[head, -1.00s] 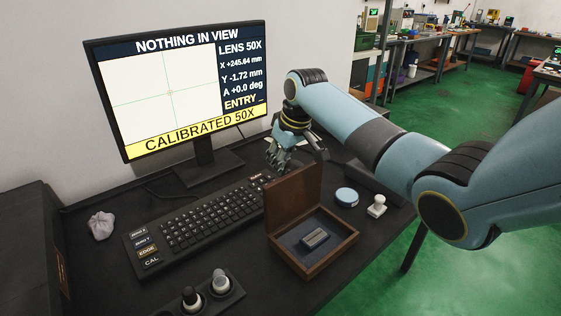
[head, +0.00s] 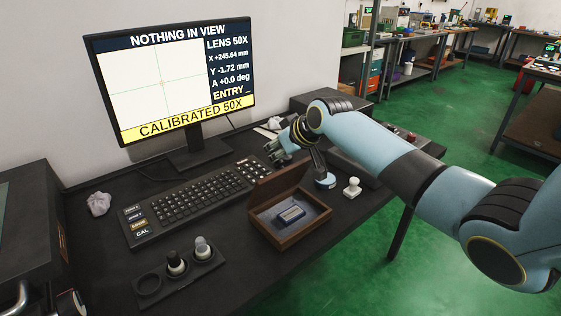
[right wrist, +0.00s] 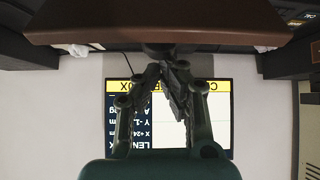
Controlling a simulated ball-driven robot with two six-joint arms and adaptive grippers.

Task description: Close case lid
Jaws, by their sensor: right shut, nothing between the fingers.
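The wooden case (head: 285,239) stands on the dark desk with a small grey block (head: 291,215) inside. Its lid (head: 277,182) is open along the back left side and looks tilted a little forward over the case. My right gripper (head: 275,152) is behind the lid, just above its top edge in the picture. In the right wrist view its fingers (right wrist: 165,65) are shut with nothing between them, and the brown lid (right wrist: 155,22) crosses the top, close to them. I cannot tell whether they touch. My left gripper is not in view.
A keyboard (head: 190,204) lies left of the case, below the monitor (head: 172,85). A holder (head: 177,281) with two knobbed pieces is in front. A blue disc (head: 325,181) and a white stamp-like piece (head: 352,188) stand to the right.

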